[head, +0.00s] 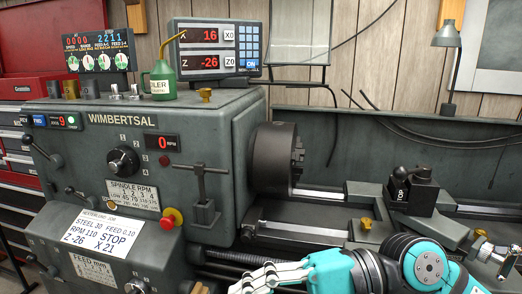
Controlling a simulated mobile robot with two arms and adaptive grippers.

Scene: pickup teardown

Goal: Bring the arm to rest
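My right arm (365,271), teal with dark grey joints, comes in from the lower right and lies in front of the lathe bed. Its gripper (252,283) points left at the bottom edge of the head view, in front of the lead screw area. The pale jointed fingers are partly cut off by the frame, and I cannot tell whether they are open or shut. No held object shows. My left gripper is not in view.
The grey lathe headstock (90,145) fills the left, with a lever (204,190) and a red button (172,218). The chuck (273,160) and tool post (412,190) stand behind my arm. A green oiler (163,82) and readout (216,49) sit on top.

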